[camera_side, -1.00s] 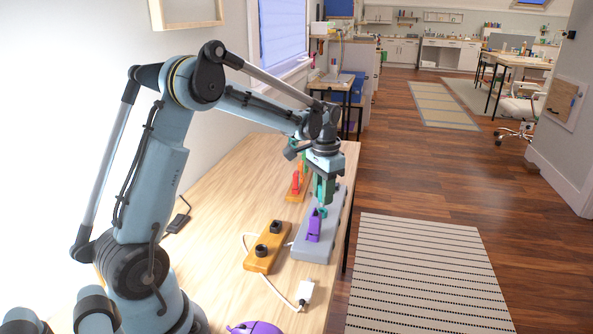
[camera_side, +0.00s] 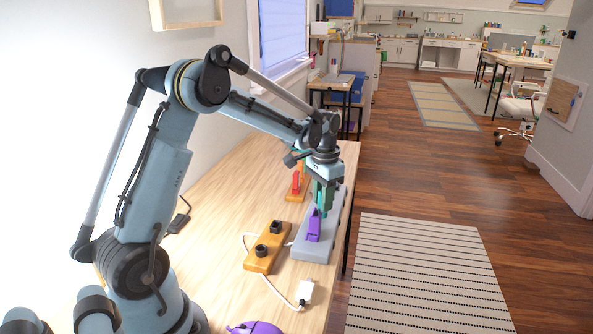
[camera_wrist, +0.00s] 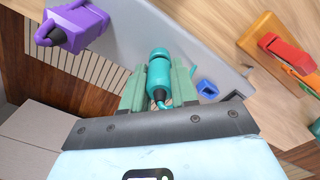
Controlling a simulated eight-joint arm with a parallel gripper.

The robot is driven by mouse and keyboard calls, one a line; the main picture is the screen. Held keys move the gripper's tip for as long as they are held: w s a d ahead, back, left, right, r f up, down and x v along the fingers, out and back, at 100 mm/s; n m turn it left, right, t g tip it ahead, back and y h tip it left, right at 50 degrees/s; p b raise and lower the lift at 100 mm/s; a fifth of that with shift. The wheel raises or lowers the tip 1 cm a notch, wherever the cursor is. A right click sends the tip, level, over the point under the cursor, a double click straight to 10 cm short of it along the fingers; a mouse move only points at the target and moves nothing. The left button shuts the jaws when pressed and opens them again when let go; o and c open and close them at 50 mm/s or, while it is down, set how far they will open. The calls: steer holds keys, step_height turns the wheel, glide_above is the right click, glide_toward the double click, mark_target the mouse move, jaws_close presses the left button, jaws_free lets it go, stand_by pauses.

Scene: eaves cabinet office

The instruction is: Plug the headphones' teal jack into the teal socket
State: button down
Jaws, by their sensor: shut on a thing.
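My gripper (camera_side: 325,205) points down over the grey socket strip (camera_side: 312,252) on the desk. In the wrist view its green fingers (camera_wrist: 158,86) are shut on the teal jack (camera_wrist: 158,68), with a dark cable end towards the wrist. The jack is low over the strip; its far tip and any teal socket under it are hidden, so I cannot tell whether it is in a socket. A purple plug (camera_side: 314,226) stands on the strip at the near end; it shows at upper left in the wrist view (camera_wrist: 75,27).
A blue square socket (camera_wrist: 207,88) shows right of the fingers. An orange-brown block (camera_side: 267,248) with black sockets lies left of the strip. A red piece (camera_side: 296,183) stands on an orange base behind. A white plug (camera_side: 304,292) and purple object (camera_side: 254,327) lie nearer.

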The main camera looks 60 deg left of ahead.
steer(key=shift+f, duration=0.3)
steer(key=c, duration=0.8)
jaws_free()
step_height(320, 180, up, 12)
steer(key=s+d+f+t, duration=0.1)
steer(key=s+d+t, duration=0.1)
steer(key=s+d, duration=0.2)
steer(key=s+d+f+t, duration=0.1)
steer(key=s+d+t, duration=0.1)
steer(key=s+d, duration=0.3)
steer(key=s+d+f+t, duration=0.1)
steer(key=s+d+t, duration=0.2)
steer(key=s+d, duration=0.2)
steer(key=shift+d+f, duration=0.1)
steer(key=shift+d, duration=0.9)
